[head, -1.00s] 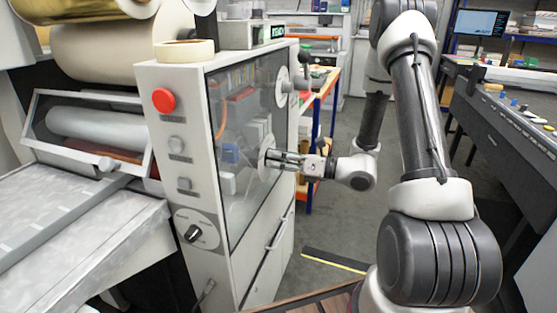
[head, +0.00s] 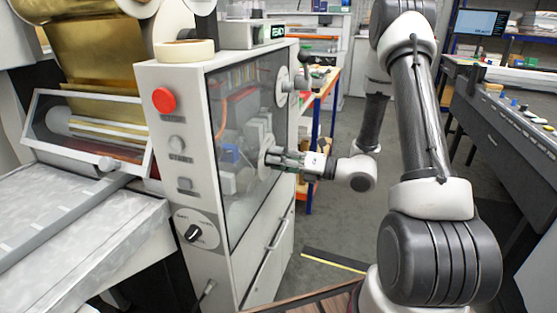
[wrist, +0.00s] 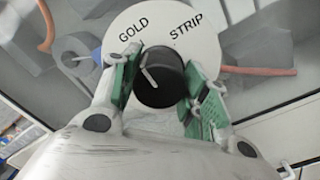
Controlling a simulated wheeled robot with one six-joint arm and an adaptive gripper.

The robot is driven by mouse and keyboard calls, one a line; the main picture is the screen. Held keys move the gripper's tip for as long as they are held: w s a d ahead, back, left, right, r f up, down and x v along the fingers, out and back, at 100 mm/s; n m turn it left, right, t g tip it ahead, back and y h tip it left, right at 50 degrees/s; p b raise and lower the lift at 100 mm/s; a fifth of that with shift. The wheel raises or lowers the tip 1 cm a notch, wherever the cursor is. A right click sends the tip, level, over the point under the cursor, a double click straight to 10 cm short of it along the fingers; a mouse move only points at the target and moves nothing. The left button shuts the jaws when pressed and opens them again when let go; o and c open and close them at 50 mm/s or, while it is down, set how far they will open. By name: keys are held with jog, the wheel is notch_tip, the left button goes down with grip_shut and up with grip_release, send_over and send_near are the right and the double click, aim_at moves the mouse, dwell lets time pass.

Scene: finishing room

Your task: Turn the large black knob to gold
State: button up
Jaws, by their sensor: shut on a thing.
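The large black knob (wrist: 163,88) sits on a round white dial (wrist: 165,25) marked GOLD and STRIP in the wrist view. A white pointer line on the knob leans up and left, toward the GOLD side. My gripper (wrist: 162,82) is shut on the knob, with a green-padded finger on either side. In the head view, my gripper (head: 280,158) reaches from the right to the pale dial (head: 264,150) on the machine's clear side panel. The fingers mostly hide the knob there.
The machine's front has a red button (head: 163,100), grey buttons and a small black knob (head: 194,233). Another round dial (head: 281,88) with a protruding handle is higher on the clear panel. Gold foil (head: 85,60) hangs over the rollers. Open floor lies right of the machine.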

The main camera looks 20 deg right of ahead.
jog(key=o, duration=1)
jog(key=shift+d, duration=0.1)
jog(key=v, duration=1.2)
